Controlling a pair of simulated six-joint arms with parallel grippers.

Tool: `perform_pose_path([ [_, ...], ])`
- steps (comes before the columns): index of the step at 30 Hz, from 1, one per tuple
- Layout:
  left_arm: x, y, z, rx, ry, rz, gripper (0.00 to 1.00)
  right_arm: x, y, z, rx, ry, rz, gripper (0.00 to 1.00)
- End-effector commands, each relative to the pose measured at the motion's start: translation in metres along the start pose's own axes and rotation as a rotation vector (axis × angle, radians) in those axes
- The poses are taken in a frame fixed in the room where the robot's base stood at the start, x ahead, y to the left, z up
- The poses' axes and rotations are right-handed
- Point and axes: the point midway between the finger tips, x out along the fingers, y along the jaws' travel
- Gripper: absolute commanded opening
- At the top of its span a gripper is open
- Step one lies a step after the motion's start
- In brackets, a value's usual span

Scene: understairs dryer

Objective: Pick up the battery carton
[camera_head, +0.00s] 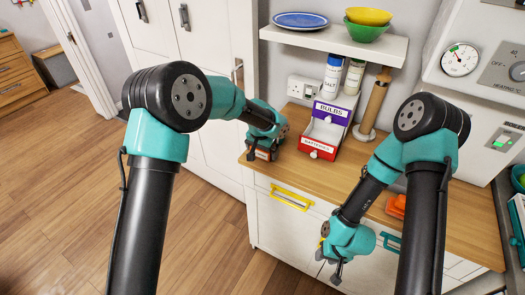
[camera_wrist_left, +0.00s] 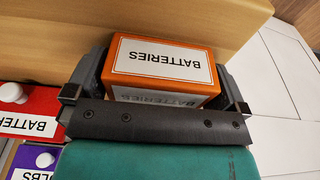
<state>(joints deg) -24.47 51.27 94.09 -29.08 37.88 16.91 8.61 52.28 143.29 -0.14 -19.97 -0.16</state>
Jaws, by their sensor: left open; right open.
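The battery carton is an orange box with a white BATTERIES label; it lies between the fingers of my left gripper in the left wrist view (camera_wrist_left: 163,49). The left gripper (camera_wrist_left: 160,95) is open, with one finger on each side of the carton; I cannot tell whether either touches it. In the head view my left gripper (camera_head: 263,152) is at the left end of the wooden counter, and it hides most of the carton. My right gripper (camera_head: 330,272) is open and empty in front of the cabinet doors, below the counter's edge.
Beside the carton stand a red BATTERIES drawer (camera_head: 318,149) and a purple BULBS drawer (camera_head: 331,113). A salt container (camera_head: 332,75) and a rolling pin (camera_head: 374,100) stand behind. A shelf (camera_head: 335,40) with bowls hangs above. An orange object (camera_head: 396,206) is on the right counter.

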Motion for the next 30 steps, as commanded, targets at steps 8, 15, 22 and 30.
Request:
perform_pose_path([
  [8,-0.0002,0.0001,0.0001,0.000,-0.001,0.000,1.00,0.0000,0.0000,0.0000,0.000,0.000,0.000,0.43],
  [15,-0.0003,0.0001,0.0001,0.000,-0.001,0.000,0.82,0.0000,0.0000,0.0000,0.000,0.000,0.000,0.43],
  [22,-0.0003,0.0001,0.0001,0.000,-0.001,0.000,0.60,0.0000,0.0000,0.0000,0.000,0.000,0.000,0.43],
  [30,-0.0016,0.0001,-0.0003,0.000,0.000,0.000,0.60,0.0000,0.0000,0.0000,0.000,0.000,0.000,0.43],
])
